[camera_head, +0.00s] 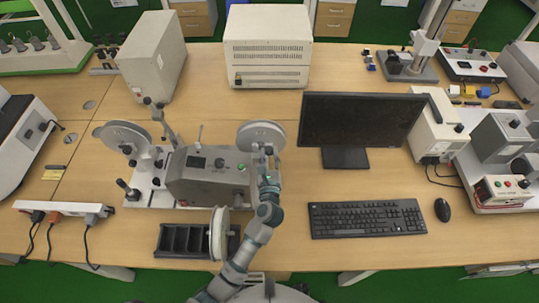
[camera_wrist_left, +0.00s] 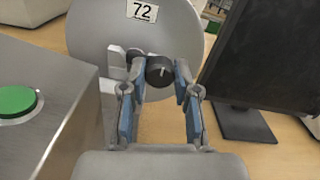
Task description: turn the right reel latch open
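The right reel (camera_head: 260,136) is a grey disc at the right end of the grey machine (camera_head: 208,176). In the left wrist view, the reel (camera_wrist_left: 95,35) bears a label "72". Its latch is a black round knob (camera_wrist_left: 160,70) with a pale, roughly upright mark, in front of the disc. My left gripper (camera_head: 266,150) reaches the reel from the front. In the left wrist view its two blue-grey fingers (camera_wrist_left: 160,84) are spread, with the knob between the tips. I cannot tell whether either tip touches it. My right gripper is not in view.
The left reel (camera_head: 125,137) is mounted at the machine's other end. A loose white reel (camera_head: 218,232) stands at the black rack (camera_head: 175,240) in front. The monitor (camera_head: 358,120) stands close to the right, with the keyboard (camera_head: 366,219) before it.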

